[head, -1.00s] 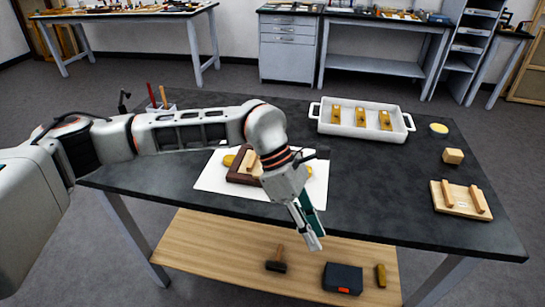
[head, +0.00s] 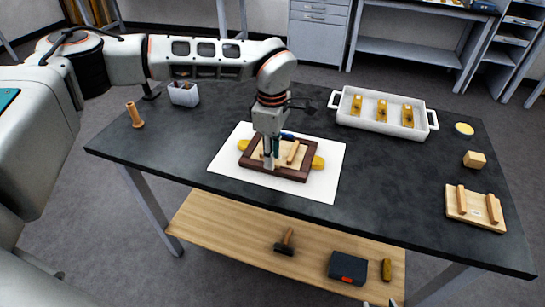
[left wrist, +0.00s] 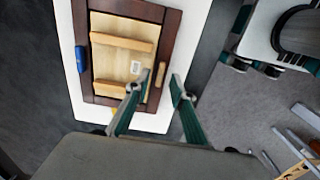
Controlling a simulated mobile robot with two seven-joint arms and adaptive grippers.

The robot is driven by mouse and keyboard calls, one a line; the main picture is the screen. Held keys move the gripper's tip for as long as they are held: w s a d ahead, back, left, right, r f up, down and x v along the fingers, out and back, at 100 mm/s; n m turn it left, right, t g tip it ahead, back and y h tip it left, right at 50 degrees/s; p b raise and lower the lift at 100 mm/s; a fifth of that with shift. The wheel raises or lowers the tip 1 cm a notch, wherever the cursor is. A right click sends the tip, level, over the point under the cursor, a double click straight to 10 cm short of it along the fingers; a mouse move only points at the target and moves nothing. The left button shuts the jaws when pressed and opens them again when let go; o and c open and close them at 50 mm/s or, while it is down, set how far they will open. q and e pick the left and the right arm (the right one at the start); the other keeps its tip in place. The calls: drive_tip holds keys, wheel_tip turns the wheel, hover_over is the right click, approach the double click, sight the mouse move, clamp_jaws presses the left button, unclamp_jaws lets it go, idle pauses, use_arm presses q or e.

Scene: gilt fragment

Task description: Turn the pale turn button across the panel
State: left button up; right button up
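A dark brown wooden frame (head: 300,175) holds a light wood panel (left wrist: 112,65) with two battens, lying on a white sheet (head: 327,182). The pale turn button (left wrist: 160,75) is a small wooden bar on the frame's side, lengthwise along that side in the left wrist view. A blue turn button (left wrist: 82,60) sits on the opposite side. My left gripper (head: 269,165) points down at the frame's near side; in the left wrist view its fingers (left wrist: 162,88) are apart, with the pale button seen between their tips. Small tips at the head view's bottom edge may be my right gripper (head: 379,304).
A yellow piece (head: 318,162) shows beside the frame. A white tray (head: 343,117) with several brass-coloured parts stands behind right. A wooden board with bars (head: 475,218), a block (head: 474,159) and a yellow disc lie right.

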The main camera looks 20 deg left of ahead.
use_arm(q)
drive_tip(key=shift+f, duration=0.65)
clamp_jaws()
